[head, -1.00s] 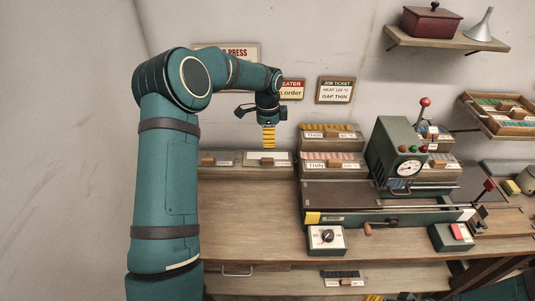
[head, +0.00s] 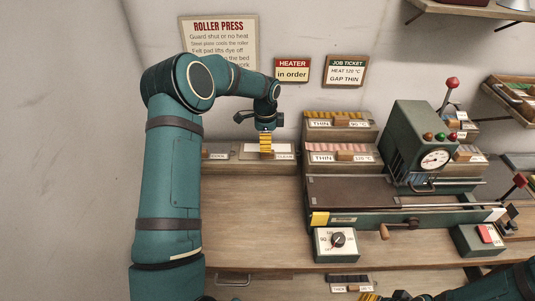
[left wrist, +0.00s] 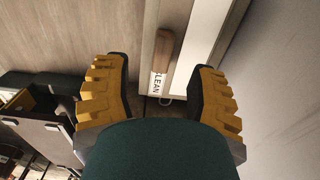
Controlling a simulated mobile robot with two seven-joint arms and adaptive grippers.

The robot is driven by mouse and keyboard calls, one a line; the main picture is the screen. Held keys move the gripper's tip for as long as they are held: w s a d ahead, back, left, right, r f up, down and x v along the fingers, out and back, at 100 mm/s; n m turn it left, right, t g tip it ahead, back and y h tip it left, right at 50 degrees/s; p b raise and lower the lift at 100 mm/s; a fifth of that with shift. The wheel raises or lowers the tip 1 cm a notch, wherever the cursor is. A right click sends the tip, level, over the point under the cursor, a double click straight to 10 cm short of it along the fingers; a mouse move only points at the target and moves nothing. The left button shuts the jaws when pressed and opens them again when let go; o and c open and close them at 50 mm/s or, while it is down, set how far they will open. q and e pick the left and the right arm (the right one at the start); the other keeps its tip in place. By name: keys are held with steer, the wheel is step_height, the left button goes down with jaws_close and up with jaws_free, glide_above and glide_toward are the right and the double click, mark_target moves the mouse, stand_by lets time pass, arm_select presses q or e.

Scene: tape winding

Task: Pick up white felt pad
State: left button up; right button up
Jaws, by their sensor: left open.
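The white felt pad (head: 252,148) lies in the right part of a low grey holder (head: 222,167) against the back wall. It has a small wooden handle and a "CLEAN" label at its front. My left gripper (head: 266,145) is open, points down and overlaps the pad in the head view. In the left wrist view the pad (left wrist: 207,28) is ahead, with its handle (left wrist: 165,52) between the open yellow fingers (left wrist: 161,78). I see no contact. My right gripper (head: 385,297) shows only partly at the bottom edge.
The roller press (head: 410,150) and stacked boxes with labels (head: 338,166) stand to the right. A dial box (head: 337,242) sits at the table's front. The wooden table (head: 250,220) is clear in front of the holder.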

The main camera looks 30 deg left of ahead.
mark_target(248, 152)
arm_select(q)
steer(key=shift+w+d+f+b, duration=0.1)
steer(key=shift+w+f+b, duration=0.05)
steer(key=shift+f, duration=0.9)
steer(key=shift+w+d+f+b, duration=0.1)
steer(key=shift+f, duration=1)
steer(key=shift+w+d+f+b, duration=0.1)
steer(key=shift+w+f+b, duration=0.05)
steer(key=shift+f, duration=0.9)
jaws_close()
